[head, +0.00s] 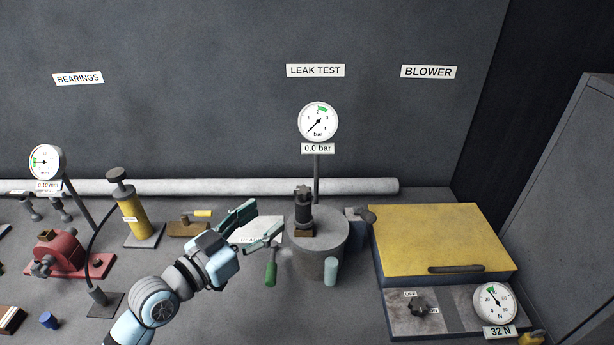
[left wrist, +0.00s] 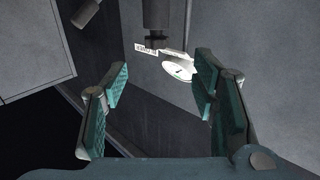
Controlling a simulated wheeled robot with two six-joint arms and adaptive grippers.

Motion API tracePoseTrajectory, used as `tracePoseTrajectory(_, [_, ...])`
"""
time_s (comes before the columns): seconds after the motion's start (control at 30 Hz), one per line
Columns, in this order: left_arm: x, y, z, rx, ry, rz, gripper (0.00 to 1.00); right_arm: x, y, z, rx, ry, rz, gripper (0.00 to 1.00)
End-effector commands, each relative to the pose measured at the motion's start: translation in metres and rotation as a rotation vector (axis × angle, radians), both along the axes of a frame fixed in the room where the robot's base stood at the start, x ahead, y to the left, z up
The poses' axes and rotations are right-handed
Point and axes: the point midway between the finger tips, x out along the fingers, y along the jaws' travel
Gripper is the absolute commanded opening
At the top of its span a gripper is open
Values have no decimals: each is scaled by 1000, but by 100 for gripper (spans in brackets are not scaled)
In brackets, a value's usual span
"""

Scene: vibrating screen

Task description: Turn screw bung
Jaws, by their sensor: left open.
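A dark, roughly cylindrical fitting (head: 303,205), which may be the screw bung, stands upright on a brownish block on top of a grey drum (head: 320,262) under the LEAK TEST sign. My left gripper (head: 266,217) is open and empty, just left of the drum, its fingers pointing towards the fitting with a gap between. In the left wrist view the two finger pads stand wide apart with nothing between them; a dark cylinder (left wrist: 156,14) shows beyond them at the top. My right gripper is not in view.
A pressure gauge (head: 318,122) reading 0.0 bar stands behind the drum. A green handle (head: 271,274) is below my gripper. A yellow cylinder (head: 131,215) stands left.

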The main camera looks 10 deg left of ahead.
Motion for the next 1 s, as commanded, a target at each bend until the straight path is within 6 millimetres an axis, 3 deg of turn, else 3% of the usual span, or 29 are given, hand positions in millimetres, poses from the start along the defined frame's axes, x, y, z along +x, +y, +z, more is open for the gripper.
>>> tracePoseTrajectory(0.17, [23, -7, 1, -7, -3, 13, 53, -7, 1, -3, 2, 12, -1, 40])
tracePoseTrajectory(0.33, [68, -25, 0, -7, -1, 20, 53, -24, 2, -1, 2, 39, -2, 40])
tracePoseTrajectory(0.53, [109, -46, -2, -3, 3, 17, 53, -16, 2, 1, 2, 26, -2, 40])
tracePoseTrajectory(0.7, [124, -53, -2, 0, 1, 15, 53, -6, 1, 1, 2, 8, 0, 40])
tracePoseTrajectory(0.97, [125, -55, -3, 1, 2, 14, 53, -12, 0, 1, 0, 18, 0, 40])
tracePoseTrajectory(1.0, [125, -55, -3, 1, 2, 14, 47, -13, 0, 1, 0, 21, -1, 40])
